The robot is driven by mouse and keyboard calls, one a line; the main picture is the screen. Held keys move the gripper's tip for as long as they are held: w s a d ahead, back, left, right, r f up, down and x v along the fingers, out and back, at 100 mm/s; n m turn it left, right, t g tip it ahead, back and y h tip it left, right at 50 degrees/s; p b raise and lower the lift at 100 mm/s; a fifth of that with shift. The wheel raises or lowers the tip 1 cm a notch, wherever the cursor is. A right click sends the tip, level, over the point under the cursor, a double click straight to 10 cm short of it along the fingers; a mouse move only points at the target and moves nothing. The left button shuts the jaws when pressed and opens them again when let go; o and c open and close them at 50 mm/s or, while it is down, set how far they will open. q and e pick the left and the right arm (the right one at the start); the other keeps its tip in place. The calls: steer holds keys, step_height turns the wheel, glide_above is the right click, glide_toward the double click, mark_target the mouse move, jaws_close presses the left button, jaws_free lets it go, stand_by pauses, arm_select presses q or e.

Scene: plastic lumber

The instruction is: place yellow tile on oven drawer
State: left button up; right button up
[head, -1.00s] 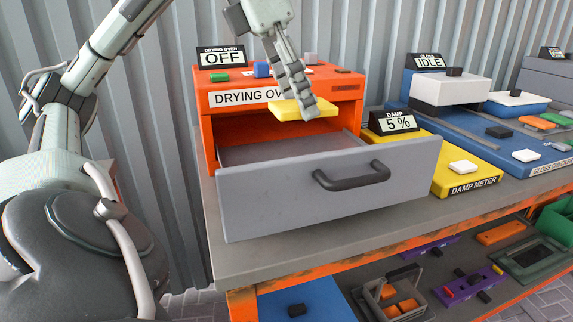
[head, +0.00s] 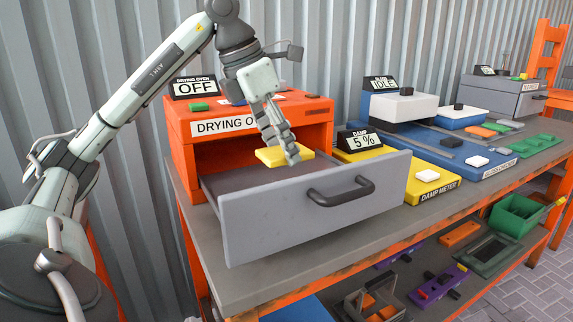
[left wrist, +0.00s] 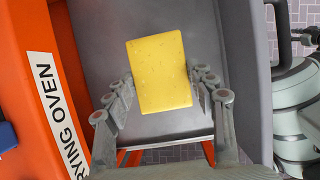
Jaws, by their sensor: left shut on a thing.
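The yellow tile (head: 270,157) is held by my left gripper (head: 290,158) over the oven drawer (head: 315,208). In the left wrist view the tile (left wrist: 160,72) sits between the two fingers of my left gripper (left wrist: 165,98), with the grey drawer floor (left wrist: 95,25) behind it. The drawer is pulled out of the orange drying oven (head: 185,128), and its floor looks bare. The tile looks flat and close above the floor; I cannot tell whether they touch. My right gripper is not in the head view.
The yellow damp meter (head: 425,188) stands right of the drawer and reads 5 %, with a white tile (head: 428,176) on it. The blue gloss checker (head: 450,150) lies beyond. The drawer's front panel and dark handle (head: 340,191) stick out over the bench (head: 235,285).

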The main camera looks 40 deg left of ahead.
arm_select(q)
steer(key=shift+w+a+f, duration=0.15)
steer(key=shift+w+f, duration=0.15)
steer(key=shift+w, duration=0.25)
steer(key=shift+w+a+f, duration=0.15)
steer(key=shift+w+f, duration=0.15)
steer(key=shift+w, duration=0.2)
steer(key=shift+w+f, duration=0.15)
steer(key=shift+f, duration=0.15)
step_height(320, 180, down, 4)
steer(key=shift+r+b, duration=0.25)
steer(key=shift+b, duration=0.55)
steer(key=shift+f, duration=0.1)
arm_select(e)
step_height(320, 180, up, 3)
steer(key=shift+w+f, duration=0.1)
arm_select(q)
steer(key=shift+f, duration=0.1)
steer(key=o, duration=1.2)
steer(key=shift+c, duration=0.2)
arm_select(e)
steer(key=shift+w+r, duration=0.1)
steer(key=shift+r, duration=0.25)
